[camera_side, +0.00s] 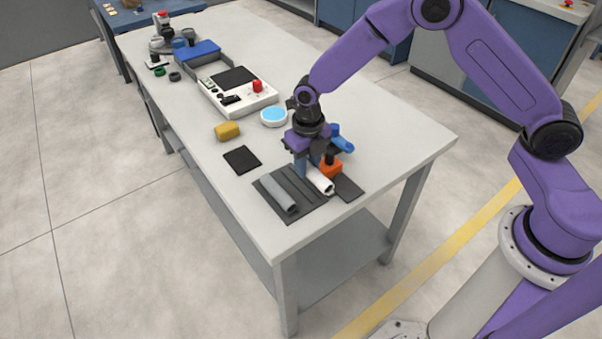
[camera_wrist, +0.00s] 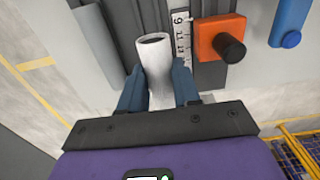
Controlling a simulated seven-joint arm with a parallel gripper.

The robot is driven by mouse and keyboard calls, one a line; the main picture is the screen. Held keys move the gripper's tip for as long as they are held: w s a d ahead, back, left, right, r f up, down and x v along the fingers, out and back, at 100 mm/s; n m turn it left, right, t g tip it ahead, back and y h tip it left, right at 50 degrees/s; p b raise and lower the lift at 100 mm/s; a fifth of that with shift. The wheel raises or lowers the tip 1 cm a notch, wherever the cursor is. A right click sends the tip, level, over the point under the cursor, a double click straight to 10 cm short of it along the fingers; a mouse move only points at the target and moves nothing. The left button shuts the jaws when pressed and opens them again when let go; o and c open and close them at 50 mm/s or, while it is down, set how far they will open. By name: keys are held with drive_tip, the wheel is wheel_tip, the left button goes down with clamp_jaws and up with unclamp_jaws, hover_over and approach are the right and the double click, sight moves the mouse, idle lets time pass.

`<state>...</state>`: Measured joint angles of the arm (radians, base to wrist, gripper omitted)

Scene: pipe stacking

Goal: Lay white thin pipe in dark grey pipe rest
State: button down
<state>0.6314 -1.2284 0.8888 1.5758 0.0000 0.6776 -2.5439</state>
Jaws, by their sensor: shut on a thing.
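The white thin pipe (camera_side: 318,180) lies at a slant in the side view, at the dark grey pipe rest (camera_side: 302,208). It also shows in the wrist view (camera_wrist: 152,58), between the blue fingers, with its open end facing the camera. My gripper (camera_side: 311,170) is shut on the white pipe, low over the rest. In the wrist view my gripper's fingers (camera_wrist: 158,85) stand on both sides of the pipe. Whether the pipe touches the rest cannot be told. A grey pipe (camera_side: 279,195) lies on the left part of the rest.
An orange block with a black knob (camera_side: 330,167) and a blue part (camera_side: 342,144) are right beside my gripper. A ruler (camera_wrist: 183,35) lies right of the pipe. A black pad (camera_side: 242,159), yellow block (camera_side: 227,131) and round blue-topped dish (camera_side: 273,116) stand farther back.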

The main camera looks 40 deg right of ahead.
sight(301, 184)
drive_tip(key=shift+w+a+f, duration=0.2)
drive_tip(key=shift+w+f, duration=0.4)
drive_tip(key=shift+f, duration=0.15)
drive_tip(key=shift+w+a+f, duration=0.1)
drive_tip(key=shift+w+f, duration=0.05)
drive_tip(key=shift+f, duration=0.7)
drive_tip(key=shift+w+f, duration=0.1)
drive_tip(key=shift+f, duration=0.7)
drive_tip(key=shift+f, duration=0.1)
drive_tip(key=shift+f, duration=0.1)
drive_tip(key=c, duration=0.8)
unclamp_jaws()
